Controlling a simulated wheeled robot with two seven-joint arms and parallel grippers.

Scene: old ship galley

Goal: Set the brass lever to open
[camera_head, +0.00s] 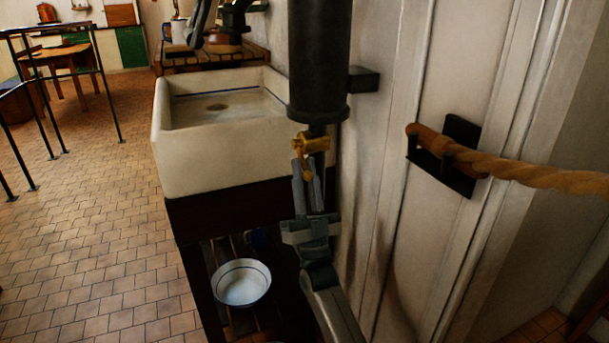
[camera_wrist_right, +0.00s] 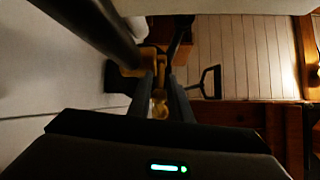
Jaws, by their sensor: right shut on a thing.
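The brass lever (camera_head: 311,144) is on a small brass tap below a black upright cylinder (camera_head: 318,60), right of the white sink. My right gripper (camera_head: 306,166) reaches up from below, its fingers at the lever. In the right wrist view, the brass fitting (camera_wrist_right: 146,63) is just beyond my fingers (camera_wrist_right: 162,82), with a rounded brass end (camera_wrist_right: 159,106) between them. My right gripper is shut on the lever. The fingers partly hide it, and I cannot tell its exact setting. My left gripper is not in view.
The white sink (camera_head: 225,140) stands left of the tap. A white bowl (camera_head: 241,283) sits on the slatted shelf below. The tiled floor at left is clear up to a dark railing (camera_head: 103,95).

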